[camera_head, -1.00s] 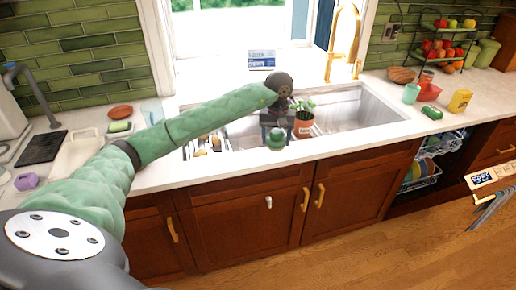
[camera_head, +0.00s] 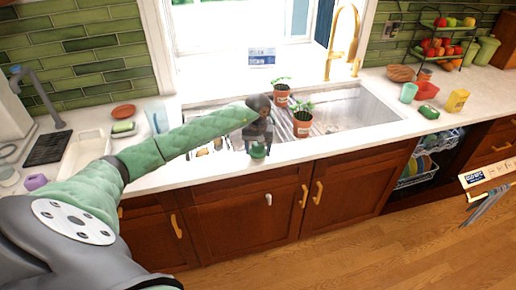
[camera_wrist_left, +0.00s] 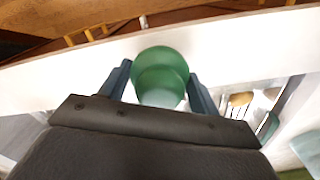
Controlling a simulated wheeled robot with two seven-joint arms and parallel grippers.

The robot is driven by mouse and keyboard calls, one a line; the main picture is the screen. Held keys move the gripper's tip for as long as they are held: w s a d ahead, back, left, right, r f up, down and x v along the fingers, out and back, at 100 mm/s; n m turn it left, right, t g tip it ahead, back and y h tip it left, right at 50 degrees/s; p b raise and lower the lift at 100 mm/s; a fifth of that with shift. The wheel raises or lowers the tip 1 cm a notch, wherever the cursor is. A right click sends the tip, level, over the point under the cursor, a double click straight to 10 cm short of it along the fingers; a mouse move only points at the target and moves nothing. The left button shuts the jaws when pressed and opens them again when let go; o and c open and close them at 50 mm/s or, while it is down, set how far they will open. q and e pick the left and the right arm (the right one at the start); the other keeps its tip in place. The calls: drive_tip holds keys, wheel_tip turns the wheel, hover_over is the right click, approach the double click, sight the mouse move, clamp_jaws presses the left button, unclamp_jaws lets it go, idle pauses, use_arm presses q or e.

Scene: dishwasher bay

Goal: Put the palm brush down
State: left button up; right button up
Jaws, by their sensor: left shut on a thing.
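The palm brush (camera_head: 258,152) is a small green round-topped thing at the front edge of the sink in the head view. My left gripper (camera_head: 257,139) is shut on it and holds it over the front strip of the white counter. In the left wrist view the green brush (camera_wrist_left: 160,70) sits between the two dark fingers of the left gripper (camera_wrist_left: 160,88). Its underside is hidden, so I cannot tell whether it touches the counter. My right gripper is not in view.
Two potted plants (camera_head: 302,122) stand in or at the sink (camera_head: 350,115), right of my gripper. A golden tap (camera_head: 345,45) rises behind. A soap dish (camera_head: 123,128) and a clear cup (camera_head: 157,117) are on the left counter. The counter front right of the gripper is clear.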

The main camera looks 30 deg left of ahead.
use_arm(q)
drive_tip(key=shift+f, duration=0.45)
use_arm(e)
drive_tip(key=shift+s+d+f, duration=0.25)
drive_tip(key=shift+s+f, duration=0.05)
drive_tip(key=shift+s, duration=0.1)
use_arm(q)
drive_tip(key=shift+f, duration=0.1)
drive_tip(key=o, duration=0.9)
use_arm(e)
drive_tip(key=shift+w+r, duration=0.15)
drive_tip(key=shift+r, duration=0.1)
